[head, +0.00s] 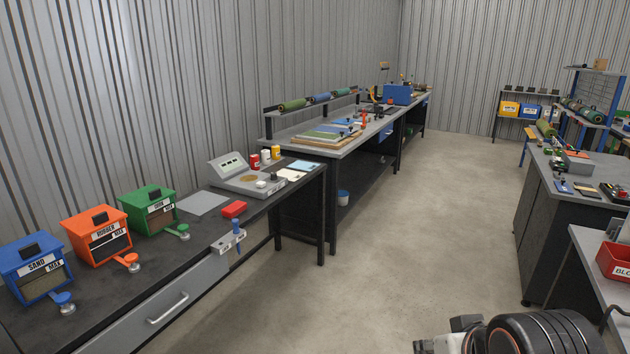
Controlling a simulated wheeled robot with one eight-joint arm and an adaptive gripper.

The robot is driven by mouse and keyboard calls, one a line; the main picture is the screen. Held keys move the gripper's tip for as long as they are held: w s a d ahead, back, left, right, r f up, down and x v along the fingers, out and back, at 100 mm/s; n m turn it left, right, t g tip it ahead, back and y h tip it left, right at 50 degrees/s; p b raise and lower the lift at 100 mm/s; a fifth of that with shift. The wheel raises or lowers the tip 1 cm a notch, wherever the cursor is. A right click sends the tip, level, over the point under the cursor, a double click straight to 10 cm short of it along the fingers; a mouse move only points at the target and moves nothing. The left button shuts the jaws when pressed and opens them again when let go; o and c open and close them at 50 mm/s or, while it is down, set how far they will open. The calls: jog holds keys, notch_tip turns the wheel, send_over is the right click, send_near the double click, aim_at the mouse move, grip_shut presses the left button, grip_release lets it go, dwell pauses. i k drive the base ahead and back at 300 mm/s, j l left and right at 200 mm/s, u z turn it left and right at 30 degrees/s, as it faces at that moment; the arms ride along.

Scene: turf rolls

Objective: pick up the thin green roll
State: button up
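Several green rolls are in the head view, all far off and small. A green roll (293,104) lies at the left end of the rail above the middle bench, and another green roll (342,92) lies further along it, with a blue roll (319,98) between them. At the right, a green roll (546,127) lies near the far end of the dark bench, and dark green rolls (583,110) rest on a blue rack. I cannot tell which is the thin one. My arm shows at the bottom right, but my gripper's fingers do not.
A long bench line (300,147) runs along the left wall, with sand, rubber (97,234) and green boxes in front. A dark workbench (560,215) stands at the right, with a red bin (615,262) nearer. Clear concrete floor (430,220) lies between.

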aim_at(287, 106)
jog(key=i, duration=2.4)
